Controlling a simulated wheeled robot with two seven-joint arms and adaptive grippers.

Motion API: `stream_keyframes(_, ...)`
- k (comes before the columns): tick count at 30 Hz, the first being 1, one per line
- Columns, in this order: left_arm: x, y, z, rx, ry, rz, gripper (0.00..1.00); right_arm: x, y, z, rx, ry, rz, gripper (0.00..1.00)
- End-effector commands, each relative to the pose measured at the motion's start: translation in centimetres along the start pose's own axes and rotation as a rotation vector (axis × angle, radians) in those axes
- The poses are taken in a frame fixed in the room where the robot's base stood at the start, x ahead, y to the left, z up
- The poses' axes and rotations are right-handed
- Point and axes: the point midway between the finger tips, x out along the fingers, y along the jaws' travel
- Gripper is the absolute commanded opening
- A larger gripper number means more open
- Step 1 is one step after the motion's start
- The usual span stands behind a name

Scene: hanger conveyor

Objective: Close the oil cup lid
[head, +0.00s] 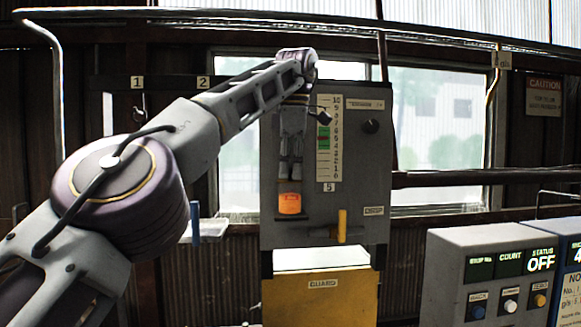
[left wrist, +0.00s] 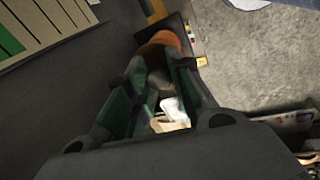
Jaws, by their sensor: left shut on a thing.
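The oil cup (head: 290,204) is an orange, short round body low on the front of the grey panel. It also shows in the left wrist view (left wrist: 164,42), just beyond my fingertips. My left gripper (head: 291,176) points straight down directly above the cup. Its fingers (left wrist: 158,78) are shut on a small grey-brown piece at the cup's top, which looks like the lid. The fingers mostly hide this piece, so I cannot tell how far it is closed. My right gripper is not in view.
The grey panel (head: 358,190) carries a number scale (head: 329,110), a black knob (head: 372,126) and a yellow lever (head: 342,226) right of the cup. A yellow guard box (head: 322,299) stands below. A control box (head: 478,250) stands at lower right.

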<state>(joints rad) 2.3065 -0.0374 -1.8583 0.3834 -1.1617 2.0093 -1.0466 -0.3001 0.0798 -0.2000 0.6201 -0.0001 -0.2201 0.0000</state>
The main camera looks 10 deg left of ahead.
Motion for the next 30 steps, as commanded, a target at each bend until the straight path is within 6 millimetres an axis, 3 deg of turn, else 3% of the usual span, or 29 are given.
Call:
stream_keyframes(7,0.11,-0.01,0.06,0.001,0.002,-0.001,0.00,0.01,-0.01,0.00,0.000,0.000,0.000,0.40)
stream_keyframes(8,0.11,-0.01,0.06,0.001,0.001,-0.002,0.26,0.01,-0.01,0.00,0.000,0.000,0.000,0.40)
stream_keyframes(12,0.10,-0.02,0.06,0.001,0.001,-0.002,0.44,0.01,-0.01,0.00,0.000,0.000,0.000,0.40)
stream_keyframes(30,0.06,-0.01,-0.02,0.000,-0.002,-0.001,0.45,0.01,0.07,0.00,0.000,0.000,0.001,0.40)
